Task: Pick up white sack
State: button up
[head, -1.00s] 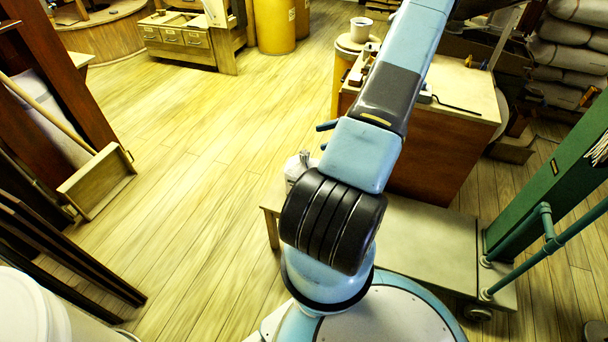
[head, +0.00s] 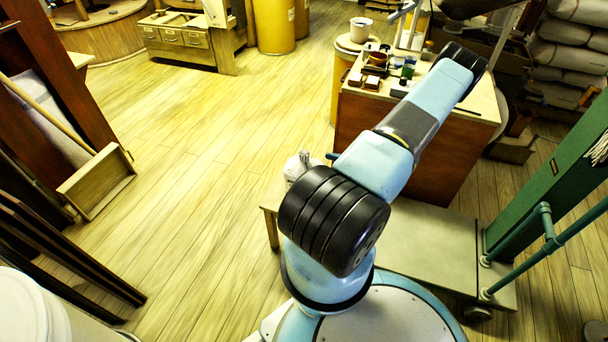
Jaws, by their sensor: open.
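A small white sack (head: 297,166) with a gathered, tied top appears to stand on the left end of a low pale platform (head: 440,240). My arm's black joint hides its lower part. My arm rises in the middle of the view and reaches up and right over the wooden workbench. Its end is not clearly visible, so I cannot see my gripper or how far it is from the sack.
A green frame with pipes (head: 550,190) stands at the right. Grey sacks (head: 575,50) are stacked at the back right. The plank floor at left centre is clear.

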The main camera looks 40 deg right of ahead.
aim_at(308, 157)
jog(key=shift+x, duration=4.4)
jog(key=shift+w+d, duration=0.1)
jog(key=shift+d, duration=0.05)
grip_shut()
